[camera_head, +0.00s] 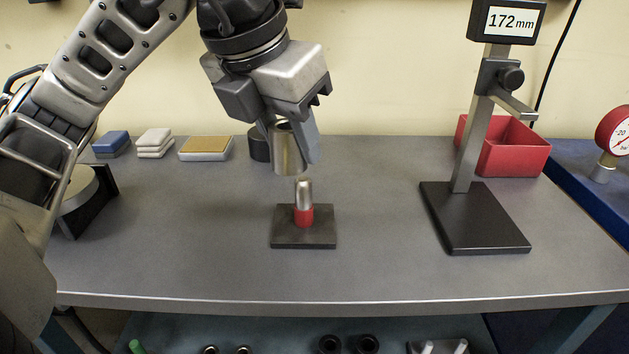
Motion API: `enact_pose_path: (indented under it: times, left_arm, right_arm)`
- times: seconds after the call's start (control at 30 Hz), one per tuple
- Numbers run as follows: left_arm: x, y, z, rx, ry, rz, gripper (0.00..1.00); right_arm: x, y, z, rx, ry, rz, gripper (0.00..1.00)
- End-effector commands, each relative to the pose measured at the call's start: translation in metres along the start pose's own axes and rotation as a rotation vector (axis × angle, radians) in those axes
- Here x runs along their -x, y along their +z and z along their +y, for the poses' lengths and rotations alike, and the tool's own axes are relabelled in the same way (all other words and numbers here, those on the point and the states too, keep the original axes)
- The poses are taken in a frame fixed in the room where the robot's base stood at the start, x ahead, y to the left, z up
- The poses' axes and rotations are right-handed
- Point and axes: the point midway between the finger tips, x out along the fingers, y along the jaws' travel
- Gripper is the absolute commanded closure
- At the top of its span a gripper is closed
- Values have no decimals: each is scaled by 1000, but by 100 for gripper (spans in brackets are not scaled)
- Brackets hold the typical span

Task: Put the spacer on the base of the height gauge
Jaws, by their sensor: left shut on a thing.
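My left gripper (290,135) is shut on a metallic cylindrical spacer (288,152). It holds the spacer upright in the air, just above and slightly left of a peg (304,200) with a silver top and a red lower part. The peg stands on a dark square plate (288,240). The height gauge (470,120) stands to the right, with a display reading 172 mm. Its dark flat base (475,225) is bare, and its measuring arm sticks out to the right, high above the base. My right gripper is not in view.
A red bin (515,150) stands behind the gauge. A red dial gauge (612,135) is at the far right on a blue surface. Blue blocks (111,143), white pads (155,142) and a tan-topped block (206,148) lie at the back left. The bench between plate and gauge is clear.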

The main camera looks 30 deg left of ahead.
Motion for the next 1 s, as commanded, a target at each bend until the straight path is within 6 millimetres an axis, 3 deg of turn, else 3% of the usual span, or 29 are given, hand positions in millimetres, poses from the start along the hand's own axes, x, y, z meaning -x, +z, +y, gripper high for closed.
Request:
enact_pose_path:
  times: [0.17, 0.47, 0.7, 1.0]
  left_arm:
    - [-13, 13, 9, 47, 15, 4, 98]
    - [-68, 63, 36, 45, 15, 5, 98]
    - [-116, 75, 48, 40, 15, 2, 98]
    - [-146, 79, 55, 38, 15, 4, 98]
  right_arm:
    - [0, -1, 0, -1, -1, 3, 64]
    - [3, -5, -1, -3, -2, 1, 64]
    - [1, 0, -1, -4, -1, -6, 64]
    - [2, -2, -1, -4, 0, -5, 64]
